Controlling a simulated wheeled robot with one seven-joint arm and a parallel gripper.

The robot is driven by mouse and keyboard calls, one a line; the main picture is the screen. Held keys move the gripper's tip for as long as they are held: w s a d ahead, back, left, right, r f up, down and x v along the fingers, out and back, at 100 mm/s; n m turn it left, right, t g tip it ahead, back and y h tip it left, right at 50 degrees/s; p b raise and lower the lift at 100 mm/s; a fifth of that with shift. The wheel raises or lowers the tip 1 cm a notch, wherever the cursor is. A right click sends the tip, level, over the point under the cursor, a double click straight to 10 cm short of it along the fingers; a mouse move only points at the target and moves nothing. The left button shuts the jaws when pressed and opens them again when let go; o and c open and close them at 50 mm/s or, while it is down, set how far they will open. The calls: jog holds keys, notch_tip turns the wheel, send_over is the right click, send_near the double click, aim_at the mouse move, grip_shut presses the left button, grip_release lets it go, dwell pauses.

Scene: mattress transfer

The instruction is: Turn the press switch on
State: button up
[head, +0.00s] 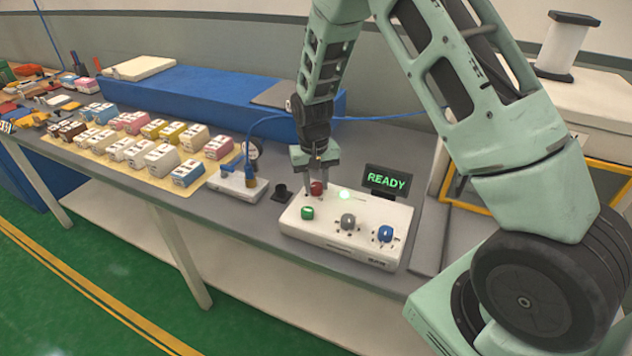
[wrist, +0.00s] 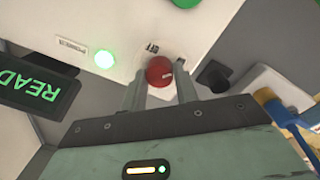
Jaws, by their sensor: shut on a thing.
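My gripper (head: 320,180) points down at the white control box (head: 330,243) on the table. Its two fingers are shut on the red round knob (head: 317,188) at the box's back left. In the wrist view the red knob (wrist: 159,71) sits between the fingertips, still on the box face. The box also carries a green knob (head: 307,213), a grey knob (head: 348,221) and a blue knob (head: 385,233). A green lamp (head: 344,195) glows beside the red knob. The display (head: 387,181) reads READY.
Several small coloured boxes lie on a beige mat (head: 208,177). A long blue block (head: 190,95) lies behind. A blue cable crosses the back.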

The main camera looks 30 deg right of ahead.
aim_at(313, 185)
jog(key=shift+m, duration=0.6)
jog(key=o, duration=1)
jog(key=shift+r, duration=0.1)
jog(key=r, duration=0.5)
jog(key=r+b, duration=0.1)
jog(key=r, duration=0.5)
jog(key=r+b, duration=0.1)
jog(key=r, duration=0.5)
jog(key=shift+w+a+r, duration=0.15)
jog(key=shift+a, duration=0.15)
